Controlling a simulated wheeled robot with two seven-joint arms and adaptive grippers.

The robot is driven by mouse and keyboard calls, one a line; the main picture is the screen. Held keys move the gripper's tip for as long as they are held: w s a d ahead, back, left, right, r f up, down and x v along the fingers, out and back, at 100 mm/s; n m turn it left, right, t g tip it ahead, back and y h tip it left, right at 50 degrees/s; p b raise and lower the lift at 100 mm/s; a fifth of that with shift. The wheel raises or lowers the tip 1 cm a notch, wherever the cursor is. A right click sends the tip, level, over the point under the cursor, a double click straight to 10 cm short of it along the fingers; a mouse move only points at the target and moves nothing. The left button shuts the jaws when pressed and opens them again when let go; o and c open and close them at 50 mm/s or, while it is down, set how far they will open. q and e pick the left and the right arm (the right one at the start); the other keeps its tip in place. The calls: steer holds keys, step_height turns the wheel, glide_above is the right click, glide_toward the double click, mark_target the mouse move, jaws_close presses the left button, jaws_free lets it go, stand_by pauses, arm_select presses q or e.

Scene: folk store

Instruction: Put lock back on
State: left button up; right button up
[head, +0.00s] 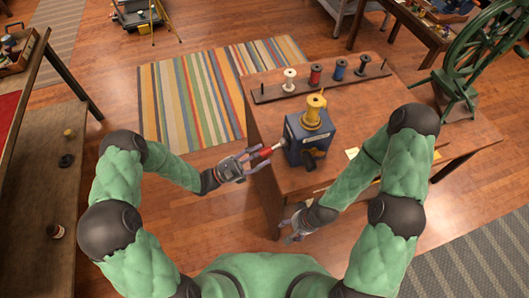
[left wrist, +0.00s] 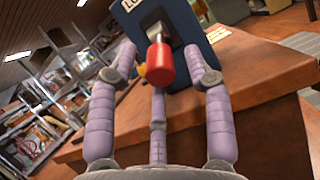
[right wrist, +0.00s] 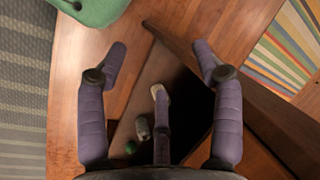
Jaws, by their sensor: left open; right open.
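A blue box (head: 306,142) stands on the wooden table, with a yellow spool (head: 313,110) on top and a dark knob-like part (head: 310,161) at its front. A red handle (head: 265,153) on a metal shaft sticks out of its left side. In the left wrist view the red handle (left wrist: 160,66) hangs between my open fingers, and a white label starting "LO" (left wrist: 131,4) shows on the box. My left gripper (head: 253,158) is open around the handle; contact is unclear. My right gripper (head: 292,222) is open and empty by the table's front edge. I cannot make out a separate lock.
A rack with several thread spools (head: 315,77) stands along the table's back. A green spinning wheel (head: 470,62) stands at the right. A striped rug (head: 190,100) lies on the floor at the left. In the right wrist view, small items sit on a shelf (right wrist: 128,135) under the table.

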mark_target(273, 148)
arm_select(q)
steer(key=shift+x, duration=1.05)
jaws_close()
